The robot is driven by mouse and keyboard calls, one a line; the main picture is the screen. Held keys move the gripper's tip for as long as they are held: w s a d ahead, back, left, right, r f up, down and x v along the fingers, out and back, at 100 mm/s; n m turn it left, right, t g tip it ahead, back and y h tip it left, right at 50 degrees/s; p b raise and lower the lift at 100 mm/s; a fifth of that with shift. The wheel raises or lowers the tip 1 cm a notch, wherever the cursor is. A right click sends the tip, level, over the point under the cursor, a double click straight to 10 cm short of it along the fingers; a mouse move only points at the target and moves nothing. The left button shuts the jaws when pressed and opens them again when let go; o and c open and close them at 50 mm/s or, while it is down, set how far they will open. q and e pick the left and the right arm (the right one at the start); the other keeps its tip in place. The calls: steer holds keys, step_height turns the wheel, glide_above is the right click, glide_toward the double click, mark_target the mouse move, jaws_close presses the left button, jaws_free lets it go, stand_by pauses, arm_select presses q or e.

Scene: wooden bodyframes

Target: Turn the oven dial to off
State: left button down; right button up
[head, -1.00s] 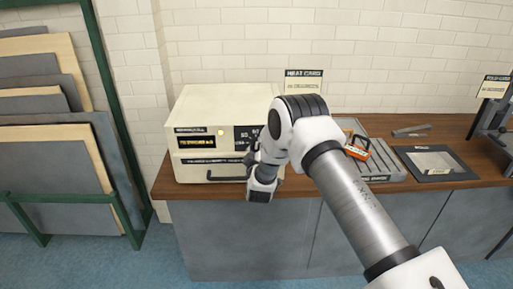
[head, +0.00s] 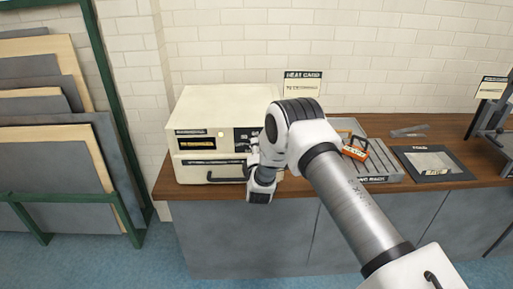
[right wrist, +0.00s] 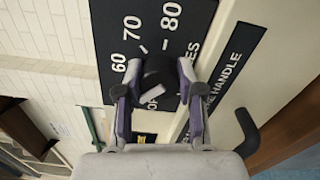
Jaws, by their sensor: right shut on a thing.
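The cream oven (head: 215,105) stands on the wooden counter, with a dark dial panel on the right of its front. In the right wrist view the dark round dial (right wrist: 158,72) sits on the black panel (right wrist: 112,45), with the white marks 60, 70 and 80 beyond it. My right gripper (right wrist: 155,86) is shut on the dial, one finger on each side. Its fingers hide part of the panel's lettering, and where the dial points is hard to tell. In the head view my right gripper (head: 252,162) is at the oven's front and mostly covers the panel. My left gripper is not in view.
The oven's dark door handle (head: 226,179) is just below; it also shows in the right wrist view (right wrist: 250,130). A grey rack (head: 378,172) with an orange-handled tool (head: 355,148) and a dark framed mat (head: 432,163) lie to the right. A sheet rack (head: 60,195) stands left.

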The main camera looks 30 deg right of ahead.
steer(key=n+p, duration=0.1)
steer(key=n, duration=0.3)
steer(key=shift+n, duration=0.3)
steer(key=shift+n+p, duration=0.4)
steer(key=shift+n, duration=1.4)
steer(key=shift+f, duration=0.1)
steer(key=o, duration=1.1)
steer(key=shift+a, duration=0.1)
steer(key=shift+o, duration=0.2)
steer(key=v, duration=1.2)
